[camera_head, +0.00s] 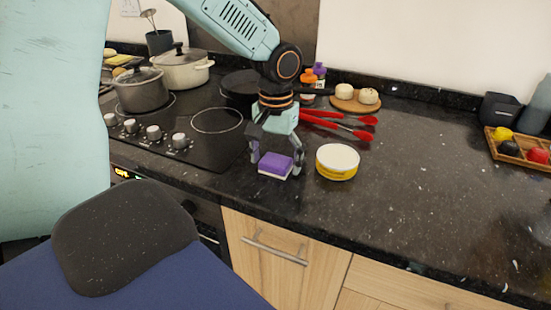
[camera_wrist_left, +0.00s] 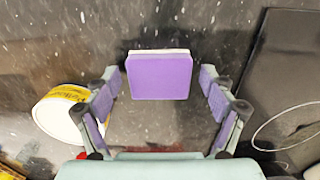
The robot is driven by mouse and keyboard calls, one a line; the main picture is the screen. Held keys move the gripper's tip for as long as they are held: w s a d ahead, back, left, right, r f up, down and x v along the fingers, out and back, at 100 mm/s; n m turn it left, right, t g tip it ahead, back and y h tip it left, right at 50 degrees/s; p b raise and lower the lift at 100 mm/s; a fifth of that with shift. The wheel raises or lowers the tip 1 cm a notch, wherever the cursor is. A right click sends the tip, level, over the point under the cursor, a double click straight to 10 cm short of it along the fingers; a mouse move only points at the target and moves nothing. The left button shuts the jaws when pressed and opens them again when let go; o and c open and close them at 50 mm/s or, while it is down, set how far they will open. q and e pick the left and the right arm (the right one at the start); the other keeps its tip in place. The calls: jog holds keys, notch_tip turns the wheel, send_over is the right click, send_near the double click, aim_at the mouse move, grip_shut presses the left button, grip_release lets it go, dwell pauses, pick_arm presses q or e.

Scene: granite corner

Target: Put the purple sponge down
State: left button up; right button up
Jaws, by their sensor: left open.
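The purple sponge (camera_head: 275,164) has a pale underside and lies on the dark granite counter near its front edge. My left gripper (camera_head: 277,168) is above and around it, with its fingers open on either side. In the left wrist view the sponge (camera_wrist_left: 161,76) lies just beyond the open fingertips of the left gripper (camera_wrist_left: 162,88), with gaps on both sides. My right gripper is in neither view.
A yellow and white round tub (camera_head: 337,163) stands close to the right of the gripper. Red-handled utensils (camera_head: 345,123) lie behind it. The cooktop (camera_head: 185,125) with pots is to the left. The counter further right is clear up to a wooden tray of fruit (camera_head: 520,150).

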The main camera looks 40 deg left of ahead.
aim_at(276, 160)
pick_arm(q)
jog(key=shift+r, duration=0.15)
notch_tip(276, 160, up, 12)
jog(key=p, duration=0.2)
dwell(0.4)
notch_tip(276, 160, down, 13)
jog(key=shift+r+b, duration=0.2)
jog(key=shift+b, duration=0.85)
jog(key=shift+r, duration=1)
